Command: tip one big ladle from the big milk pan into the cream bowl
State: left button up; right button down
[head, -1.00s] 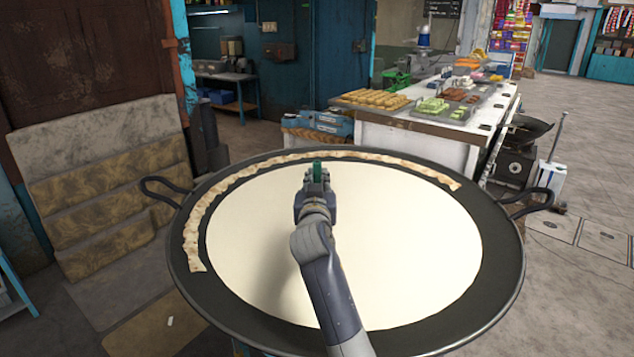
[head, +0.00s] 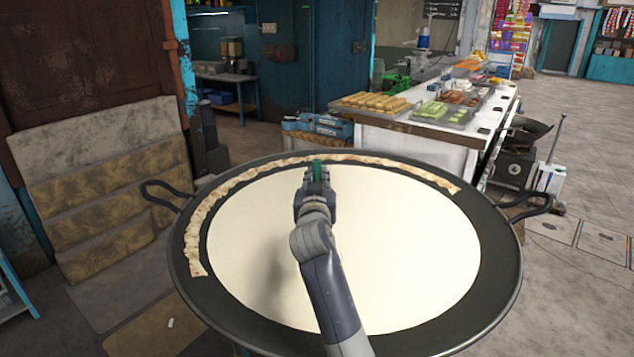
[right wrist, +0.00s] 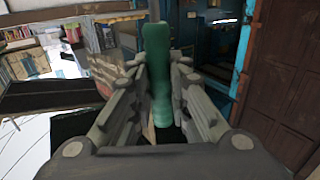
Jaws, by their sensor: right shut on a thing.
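The big milk pan (head: 500,285) is a wide dark pan with two loop handles, filling the lower middle of the head view. Pale milk (head: 410,250) fills its centre, with a browned cream strip (head: 200,222) along the far and left inner rim. My right gripper (head: 317,178) is above the milk towards the far side. It is shut on a green handle (head: 317,165), which stands between the fingers in the right wrist view (right wrist: 157,75). The ladle's bowl end is hidden. I cannot make out the cream bowl. My left gripper is not in view.
Behind the pan stands a white counter (head: 420,143) with trays of sweets. A dark wok on a stove (head: 520,135) is to its right. Stacked patterned slabs (head: 95,185) lean at the left. Open floor (head: 580,270) lies to the right.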

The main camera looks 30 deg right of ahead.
jog(key=shift+r+p, duration=3.2)
jog(key=shift+r, duration=1.15)
jog(key=shift+a+f, duration=0.1)
jog(key=shift+w+a+f+n+b, duration=0.1)
jog(key=shift+w+a+n, duration=0.35)
jog(key=shift+a, duration=0.25)
jog(key=shift+w+a+f+n+b, duration=0.1)
jog(key=shift+w+a+n, duration=0.4)
jog(key=shift+a, duration=0.15)
jog(key=shift+w+a+f+n+b, duration=0.1)
jog(key=shift+w+a+n, duration=0.35)
jog(key=shift+a, duration=0.25)
jog(key=shift+s+r, duration=0.1)
notch_tip(320, 180, up, 2)
jog(key=m+p, duration=0.2)
jog(key=m, duration=0.1)
send_over(316, 161)
jog(key=shift+d+r, duration=0.1)
jog(key=shift+r, duration=0.1)
